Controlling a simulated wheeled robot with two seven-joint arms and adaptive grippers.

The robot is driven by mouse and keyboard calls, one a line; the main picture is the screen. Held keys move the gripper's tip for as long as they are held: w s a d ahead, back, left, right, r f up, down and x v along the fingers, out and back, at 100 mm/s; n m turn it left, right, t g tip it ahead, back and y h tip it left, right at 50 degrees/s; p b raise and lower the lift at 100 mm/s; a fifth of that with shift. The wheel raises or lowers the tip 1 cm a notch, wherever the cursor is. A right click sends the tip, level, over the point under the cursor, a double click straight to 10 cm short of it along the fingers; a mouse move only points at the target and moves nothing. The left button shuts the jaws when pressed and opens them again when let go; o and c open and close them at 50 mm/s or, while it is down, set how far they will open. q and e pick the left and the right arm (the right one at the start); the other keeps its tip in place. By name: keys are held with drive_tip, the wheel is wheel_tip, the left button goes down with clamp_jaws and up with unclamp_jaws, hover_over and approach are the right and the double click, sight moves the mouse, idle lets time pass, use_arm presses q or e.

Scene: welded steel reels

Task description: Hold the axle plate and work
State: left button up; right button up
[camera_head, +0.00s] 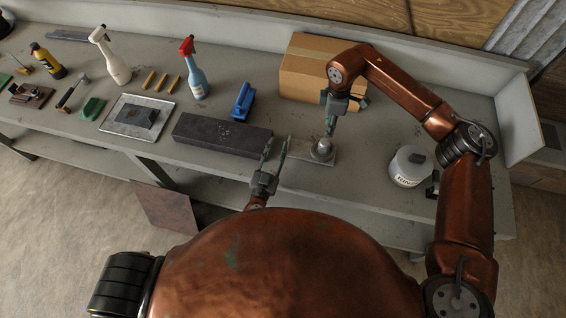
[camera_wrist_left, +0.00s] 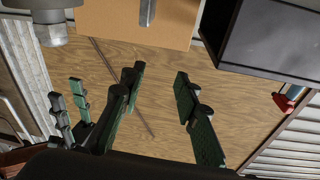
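The axle plate (camera_head: 300,157) is a flat grey plate at the bench's front edge, with a round upright axle (camera_head: 322,148) near its right end. A grey stub with a nut (camera_wrist_left: 52,32), apparently this axle, shows in the left wrist view, which is upside down. My left gripper (camera_head: 277,143) is open and empty by the plate's left end; its spread fingers also show in the wrist view (camera_wrist_left: 158,75). My right gripper (camera_head: 329,130) points down just above the axle. Its fingers (camera_wrist_left: 70,105) look apart in the wrist view, with nothing between them.
A long dark block (camera_head: 222,135) lies left of the plate. A cardboard box (camera_head: 306,72) stands behind, and a white tub (camera_head: 409,166) to the right. A blue tool (camera_head: 243,102), spray bottles (camera_head: 193,72) and smaller tools occupy the left. Bare bench lies between plate and tub.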

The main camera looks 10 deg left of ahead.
use_arm(q)
drive_tip(key=s+d+f, duration=0.1)
drive_tip(key=f, duration=0.1)
drive_tip(key=s+f+n+g, duration=0.1)
drive_tip(key=f, duration=0.1)
drive_tip(key=s+d+f+n+g+y, duration=0.1)
drive_tip(key=f, duration=0.1)
drive_tip(key=shift+d, duration=0.3)
drive_tip(key=shift+w+f, duration=0.2)
drive_tip(key=shift+w, duration=0.05)
drive_tip(key=w, duration=0.4)
drive_tip(key=w+d, duration=0.1)
drive_tip(key=w, duration=0.2)
drive_tip(key=shift+w+f, duration=0.1)
drive_tip(key=shift+f, duration=0.05)
clamp_jaws()
idle(0.4)
idle(0.5)
